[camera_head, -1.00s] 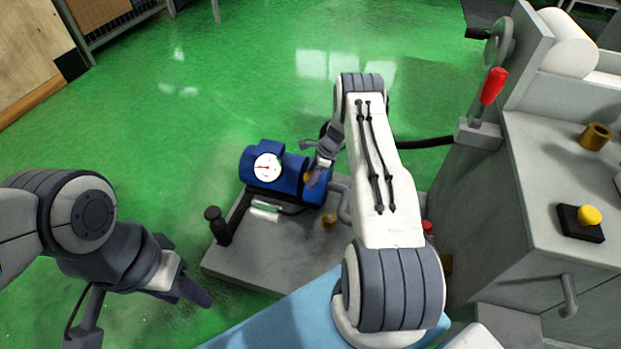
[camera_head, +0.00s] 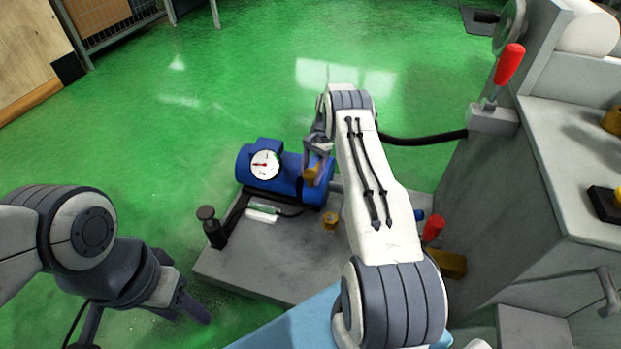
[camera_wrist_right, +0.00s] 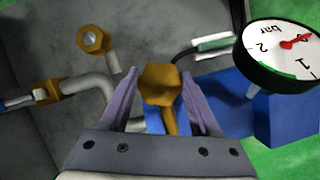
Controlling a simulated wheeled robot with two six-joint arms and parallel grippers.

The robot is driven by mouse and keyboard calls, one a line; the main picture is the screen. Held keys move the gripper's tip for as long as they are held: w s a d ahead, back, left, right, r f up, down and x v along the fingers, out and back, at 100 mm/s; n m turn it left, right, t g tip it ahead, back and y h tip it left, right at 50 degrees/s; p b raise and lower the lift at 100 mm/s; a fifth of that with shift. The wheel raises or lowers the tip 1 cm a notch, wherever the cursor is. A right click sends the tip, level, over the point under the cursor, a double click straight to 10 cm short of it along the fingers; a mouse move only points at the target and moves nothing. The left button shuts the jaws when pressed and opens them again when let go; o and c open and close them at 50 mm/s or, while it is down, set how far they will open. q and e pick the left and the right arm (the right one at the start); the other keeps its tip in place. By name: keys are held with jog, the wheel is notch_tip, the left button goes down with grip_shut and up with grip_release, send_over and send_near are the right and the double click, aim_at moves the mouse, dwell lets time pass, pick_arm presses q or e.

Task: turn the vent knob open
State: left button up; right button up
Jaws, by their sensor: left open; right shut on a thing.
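The vent knob is a brass-coloured faceted knob (camera_wrist_right: 160,84) on the blue pump unit (camera_head: 285,178). In the right wrist view it sits between the two purple-grey fingers of my right gripper (camera_wrist_right: 158,95), which is shut on it. In the head view the knob (camera_head: 311,174) shows small beneath my right gripper (camera_head: 318,152). A round white gauge with a red needle (camera_head: 265,164) is on the blue unit; it also shows in the right wrist view (camera_wrist_right: 278,52). My left gripper (camera_head: 190,308) is open and empty, low at the left, away from the unit.
A grey base plate (camera_head: 240,268) carries the unit, a black post (camera_head: 212,228) and another brass fitting (camera_head: 330,220). The grey grinder (camera_head: 570,150) with a red-handled lever (camera_head: 509,64) stands at right.

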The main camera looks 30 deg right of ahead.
pick_arm(q)
jog(key=shift+f+b, duration=1)
jog(key=shift+f, duration=0.25)
pick_arm(e)
jog(key=shift+n+g+h, duration=0.3)
jog(key=shift+n+g, duration=0.4)
jog(key=shift+n, duration=1.2)
jog(key=o, duration=1.4)
